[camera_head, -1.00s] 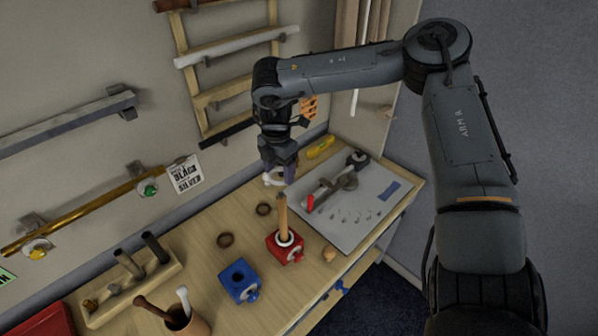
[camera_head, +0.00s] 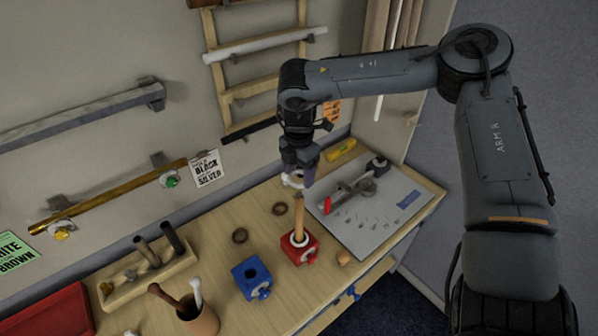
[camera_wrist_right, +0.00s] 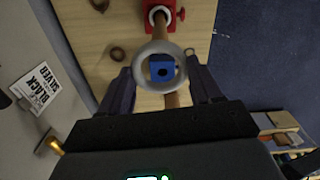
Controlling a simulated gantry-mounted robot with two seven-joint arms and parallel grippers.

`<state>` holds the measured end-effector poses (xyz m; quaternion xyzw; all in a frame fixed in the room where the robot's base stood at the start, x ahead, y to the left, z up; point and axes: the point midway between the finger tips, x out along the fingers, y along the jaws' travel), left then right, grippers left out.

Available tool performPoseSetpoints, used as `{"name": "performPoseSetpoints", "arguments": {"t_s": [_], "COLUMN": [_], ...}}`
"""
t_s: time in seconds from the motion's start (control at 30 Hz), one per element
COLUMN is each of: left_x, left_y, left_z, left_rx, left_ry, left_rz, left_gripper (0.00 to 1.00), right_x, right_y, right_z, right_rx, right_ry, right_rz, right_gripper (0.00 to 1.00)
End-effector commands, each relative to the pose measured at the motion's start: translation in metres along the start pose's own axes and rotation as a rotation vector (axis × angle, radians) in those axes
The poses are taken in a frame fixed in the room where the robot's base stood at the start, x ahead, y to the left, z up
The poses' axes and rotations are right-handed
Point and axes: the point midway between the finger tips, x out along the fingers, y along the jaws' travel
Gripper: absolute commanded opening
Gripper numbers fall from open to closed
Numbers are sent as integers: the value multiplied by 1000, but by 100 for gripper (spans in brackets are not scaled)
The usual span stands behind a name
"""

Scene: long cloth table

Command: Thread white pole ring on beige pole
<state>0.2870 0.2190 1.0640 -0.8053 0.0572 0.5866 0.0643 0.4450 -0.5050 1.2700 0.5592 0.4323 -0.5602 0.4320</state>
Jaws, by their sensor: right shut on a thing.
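The white pole ring (camera_head: 293,181) is held in my right gripper (camera_head: 299,172), which is shut on it. In the right wrist view the ring (camera_wrist_right: 160,70) lies between the fingers, facing the camera. The beige pole (camera_head: 299,216) stands upright in a red block (camera_head: 300,248) on the bench. In the head view the ring is close to the pole's top, slightly to its left. In the right wrist view the pole (camera_wrist_right: 161,32) runs from the red block toward the ring; I cannot tell whether its tip is inside. My left gripper is out of view.
A blue block (camera_head: 251,278) with a hole stands left of the red block. Two brown rings (camera_head: 240,236) lie loose nearby. A grey board with tools (camera_head: 378,214) is at the right. A cup with sticks (camera_head: 200,318) and a wooden rack (camera_head: 150,272) stand at the left.

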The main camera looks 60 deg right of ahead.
Motion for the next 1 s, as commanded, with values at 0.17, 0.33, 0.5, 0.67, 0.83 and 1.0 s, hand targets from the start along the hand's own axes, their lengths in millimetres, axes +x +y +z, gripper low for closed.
{"name": "performPoseSetpoints", "arguments": {"t_s": [0.17, 0.33, 0.5, 0.67, 0.83, 1.0], "left_x": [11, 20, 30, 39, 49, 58], "left_y": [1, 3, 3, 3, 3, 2], "left_z": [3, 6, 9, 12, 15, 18], "left_rx": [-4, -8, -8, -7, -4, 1], "left_ry": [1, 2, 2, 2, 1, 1], "left_rz": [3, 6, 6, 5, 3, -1], "left_gripper": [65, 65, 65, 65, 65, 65], "right_x": [14, 25, 37, 48, 60, 72], "right_y": [0, 0, 0, 0, 0, 0], "right_z": [0, 0, 0, 0, 0, 0], "right_rx": [0, 0, 0, 0, 0, 0], "right_ry": [-1, -1, 0, 0, -1, -1], "right_rz": [-1, 0, 0, 0, 0, 0], "right_gripper": [35, 35, 35, 35, 35, 35]}}
